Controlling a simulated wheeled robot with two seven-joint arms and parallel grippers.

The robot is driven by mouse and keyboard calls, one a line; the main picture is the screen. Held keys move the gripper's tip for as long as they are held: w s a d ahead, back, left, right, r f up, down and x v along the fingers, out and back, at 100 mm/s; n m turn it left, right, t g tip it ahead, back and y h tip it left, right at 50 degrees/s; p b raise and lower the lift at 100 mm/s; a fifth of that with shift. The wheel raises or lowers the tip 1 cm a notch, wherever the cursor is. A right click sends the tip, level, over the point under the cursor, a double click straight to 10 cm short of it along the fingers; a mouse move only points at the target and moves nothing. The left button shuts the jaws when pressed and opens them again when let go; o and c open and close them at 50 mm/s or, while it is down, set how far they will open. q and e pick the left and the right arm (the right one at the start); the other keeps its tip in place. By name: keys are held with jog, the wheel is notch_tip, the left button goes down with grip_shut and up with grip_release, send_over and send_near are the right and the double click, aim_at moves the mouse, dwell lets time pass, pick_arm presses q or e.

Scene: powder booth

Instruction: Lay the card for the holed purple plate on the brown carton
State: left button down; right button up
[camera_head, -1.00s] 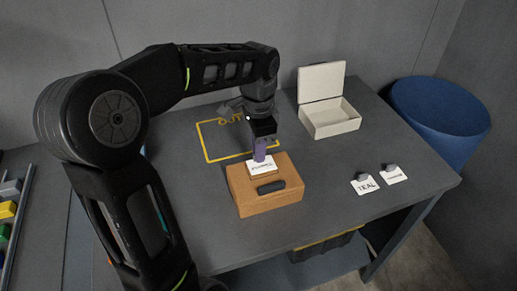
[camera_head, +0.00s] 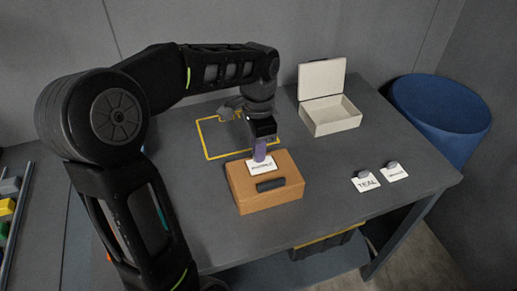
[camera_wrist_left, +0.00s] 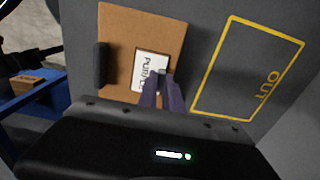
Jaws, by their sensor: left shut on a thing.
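The brown carton (camera_head: 264,200) sits on the grey table, with a dark handle-like bar (camera_head: 270,185) on its top. A white card (camera_head: 262,168) with dark lettering is at the carton's top, behind the bar. In the left wrist view the card (camera_wrist_left: 149,66) reads "PURPL", its end hidden by the fingers. My left gripper (camera_head: 260,157) points down with purple fingers shut on the card's grip, which the fingers mostly hide. The card looks flat on or just above the carton; I cannot tell if it touches. My right gripper is not in view.
A TEAL card (camera_head: 365,182) and another card (camera_head: 393,172) with unreadable lettering lie at the table's right. An open cream box (camera_head: 332,118) stands behind them. A yellow OUT outline (camera_head: 208,148) lies empty behind the carton. A blue bin (camera_head: 440,112) stands beyond the table.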

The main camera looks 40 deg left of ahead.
pick_arm(q)
jog(key=shift+f, duration=0.15)
dwell(0.3)
jog(key=c, duration=1.4)
grip_release()
jog(key=shift+c, duration=0.2)
notch_tip(320, 180, up, 8)
jog(key=shift+f, duration=0.1)
